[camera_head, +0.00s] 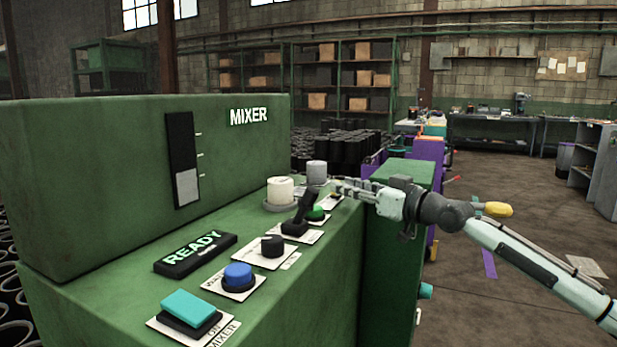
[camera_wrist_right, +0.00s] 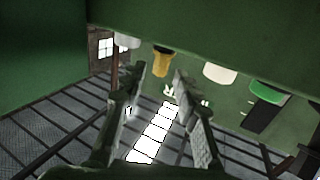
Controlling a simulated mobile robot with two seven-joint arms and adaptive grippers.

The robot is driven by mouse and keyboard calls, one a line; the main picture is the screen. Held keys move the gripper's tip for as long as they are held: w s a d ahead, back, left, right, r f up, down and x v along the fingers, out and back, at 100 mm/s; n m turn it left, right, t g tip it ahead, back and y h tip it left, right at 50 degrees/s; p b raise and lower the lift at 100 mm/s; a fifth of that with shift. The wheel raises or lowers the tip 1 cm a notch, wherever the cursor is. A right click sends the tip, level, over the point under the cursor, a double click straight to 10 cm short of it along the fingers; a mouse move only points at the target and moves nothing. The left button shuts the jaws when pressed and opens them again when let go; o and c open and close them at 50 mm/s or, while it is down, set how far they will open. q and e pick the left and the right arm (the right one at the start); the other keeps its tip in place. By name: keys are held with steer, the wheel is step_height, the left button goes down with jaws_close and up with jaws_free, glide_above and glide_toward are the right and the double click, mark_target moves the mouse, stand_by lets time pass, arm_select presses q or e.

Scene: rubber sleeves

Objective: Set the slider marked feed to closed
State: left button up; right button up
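No feed marking is readable in either view, so I cannot say for certain which control is the feed slider. The green mixer console (camera_head: 110,290) carries a row of controls. At its far end a small plate (camera_head: 331,203) is partly covered by my right gripper (camera_head: 342,187). In the right wrist view, my right gripper (camera_wrist_right: 160,74) has its fingers apart. A yellow-brown handle (camera_wrist_right: 162,60) shows at the gap between the fingertips, with no grip on it visible. My left gripper is not in view.
Near the gripper are a grey cylinder (camera_head: 317,172), a cream knob (camera_head: 280,190), a green button (camera_head: 316,213) and a black lever (camera_head: 303,212). Nearer are a black knob (camera_head: 272,246), blue button (camera_head: 238,276) and teal switch (camera_head: 191,308). Open floor lies right.

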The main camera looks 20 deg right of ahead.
mark_target(324, 197)
steer(key=shift+w+a+r, duration=0.1)
steer(key=shift+w+r, duration=0.05)
steer(key=shift+w, duration=0.2)
steer(key=shift+w+a+r, duration=0.1)
steer(key=shift+w, duration=0.25)
steer(key=shift+w+a+p, duration=0.3)
steer(key=shift+w+p, duration=0.15)
steer(key=shift+w, duration=0.15)
steer(key=x, duration=0.3)
steer(key=shift+w+p, duration=0.3)
steer(key=shift+w, duration=0.05)
steer(key=shift+w+a, duration=0.25)
steer(key=shift+w, duration=0.25)
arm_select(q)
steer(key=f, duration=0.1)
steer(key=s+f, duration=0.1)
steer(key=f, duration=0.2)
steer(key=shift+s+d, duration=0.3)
arm_select(e)
jaws_close()
